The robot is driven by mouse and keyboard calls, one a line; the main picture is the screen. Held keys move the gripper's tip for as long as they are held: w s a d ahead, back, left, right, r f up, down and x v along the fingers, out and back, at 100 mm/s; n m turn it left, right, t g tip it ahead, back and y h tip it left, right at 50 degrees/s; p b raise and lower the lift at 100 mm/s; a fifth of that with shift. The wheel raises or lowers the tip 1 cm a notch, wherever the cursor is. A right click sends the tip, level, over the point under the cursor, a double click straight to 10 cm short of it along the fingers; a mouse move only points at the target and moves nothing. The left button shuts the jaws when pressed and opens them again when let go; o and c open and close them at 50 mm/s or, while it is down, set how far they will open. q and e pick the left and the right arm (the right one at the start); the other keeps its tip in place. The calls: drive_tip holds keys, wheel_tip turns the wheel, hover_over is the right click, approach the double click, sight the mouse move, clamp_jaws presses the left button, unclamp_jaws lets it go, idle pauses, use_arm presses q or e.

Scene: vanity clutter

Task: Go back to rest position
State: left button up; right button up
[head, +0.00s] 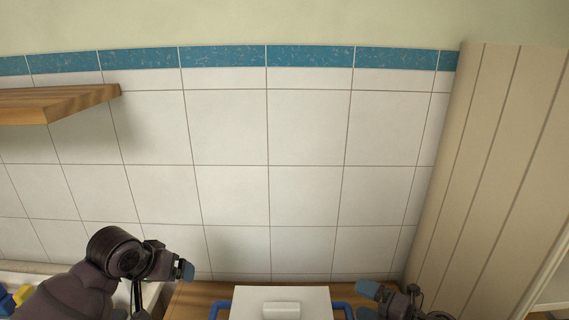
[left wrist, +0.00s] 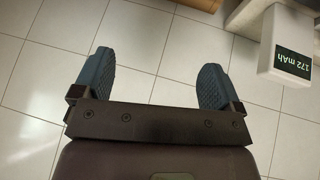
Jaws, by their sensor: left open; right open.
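My right gripper (head: 370,290) shows at the bottom right of the head view, its blue-grey fingertip beside the blue handle of a white box. My left gripper (head: 186,271) shows at the lower left of the head view, to the left of the box and apart from it. In the left wrist view the left gripper (left wrist: 155,85) is open and empty, its two blue-grey fingers wide apart above a tiled floor. I see nothing held in the right gripper.
The white box (head: 250,296) with blue handles stands on a wooden counter (head: 190,298) against a tiled wall. A wooden shelf (head: 50,105) juts out at upper left. A beige panelled partition (head: 490,170) closes off the right. Yellow and blue items (head: 20,294) lie at lower left.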

use_arm(q)
drive_tip(key=w+d+r+m+t, duration=0.1)
drive_tip(key=w+r+m+t, duration=0.15)
drive_tip(key=w+t, duration=0.25)
use_arm(e)
wheel_tip(320, 180, up, 5)
drive_tip(key=w+d+m+t+h, duration=0.3)
drive_tip(key=m+t, duration=0.3)
drive_tip(key=m, duration=0.2)
use_arm(q)
drive_tip(key=s+a+f+n+y, duration=0.2)
drive_tip(key=s+a+f, duration=0.1)
drive_tip(key=s+f, duration=2)
drive_tip(key=s, duration=0.4)
drive_tip(key=shift+s+f+t+y, duration=0.3)
drive_tip(key=shift+s, duration=0.05)
use_arm(e)
drive_tip(key=s+d+f+m+g+h, duration=0.1)
drive_tip(key=s+d+f+m+h, duration=0.1)
drive_tip(key=s+f+m, duration=0.3)
drive_tip(key=s+d+f+m+g+h, duration=0.2)
drive_tip(key=s+f+m+h, duration=0.2)
drive_tip(key=s, duration=0.8)
drive_tip(key=s+d+f+m+g+h, duration=0.1)
drive_tip(key=s+f+m+h, duration=0.3)
drive_tip(key=s+f+m, duration=0.4)
drive_tip(key=d+m, duration=0.1)
drive_tip(key=m, duration=0.2)
drive_tip(key=shift+s+d, duration=0.25)
drive_tip(key=shift+s, duration=0.15)
